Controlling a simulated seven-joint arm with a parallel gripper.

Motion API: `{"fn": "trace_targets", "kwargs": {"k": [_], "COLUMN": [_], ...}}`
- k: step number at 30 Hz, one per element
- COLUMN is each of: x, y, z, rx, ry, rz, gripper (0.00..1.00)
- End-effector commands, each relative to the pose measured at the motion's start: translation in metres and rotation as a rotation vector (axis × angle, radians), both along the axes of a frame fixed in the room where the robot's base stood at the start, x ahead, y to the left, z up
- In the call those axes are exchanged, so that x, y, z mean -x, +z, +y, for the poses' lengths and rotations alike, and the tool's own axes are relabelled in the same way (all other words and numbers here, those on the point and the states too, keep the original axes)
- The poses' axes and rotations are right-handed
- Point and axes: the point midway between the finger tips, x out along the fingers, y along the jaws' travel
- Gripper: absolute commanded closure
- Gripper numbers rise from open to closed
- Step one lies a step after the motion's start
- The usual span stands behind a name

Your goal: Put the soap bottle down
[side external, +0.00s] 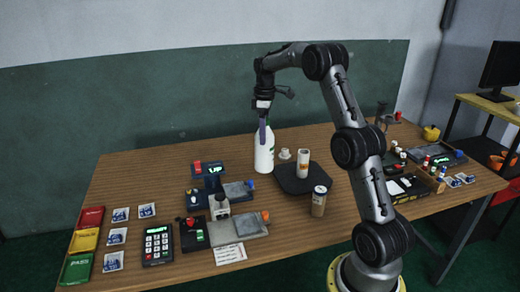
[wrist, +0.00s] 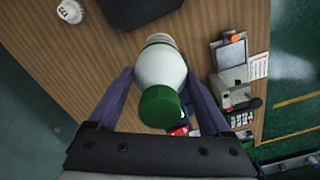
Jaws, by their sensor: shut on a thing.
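The soap bottle (side external: 264,157) is white with some green on it and stands upright near the middle of the table in the side view. In the wrist view, the bottle (wrist: 158,68) shows its white body and green cap from above. My gripper (side external: 264,130) comes down over the bottle's upper part and is shut on it. In the wrist view, the purple fingers of my gripper (wrist: 160,78) lie on either side of the bottle. I cannot tell whether its base touches the wooden table (side external: 146,180).
A dark tray (side external: 290,185) with a pale cylinder (side external: 303,163) is right of the bottle. A small white cup (side external: 285,154) is close by. A brown jar (side external: 319,201) stands in front. Devices with an "UP" display (side external: 209,170) stand left. The table behind and left looks clear.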

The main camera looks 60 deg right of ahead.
Motion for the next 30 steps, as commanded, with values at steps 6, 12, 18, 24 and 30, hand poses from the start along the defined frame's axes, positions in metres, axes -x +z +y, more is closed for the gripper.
{"fn": "trace_targets", "kwargs": {"k": [6,12,18,24,30], "x": [-0.025,-0.035,-0.04,-0.039,-0.04], "y": [-0.036,-0.049,-0.059,-0.085,-0.087], "z": [-0.019,-0.026,-0.03,-0.03,-0.03], "rx": [0.001,0.003,0.002,0.001,0.003], "ry": [0.0,0.0,0.0,0.0,0.0], "rz": [-0.001,-0.004,-0.002,-0.001,-0.004], "gripper": [1.0,1.0,1.0,1.0,1.0]}}
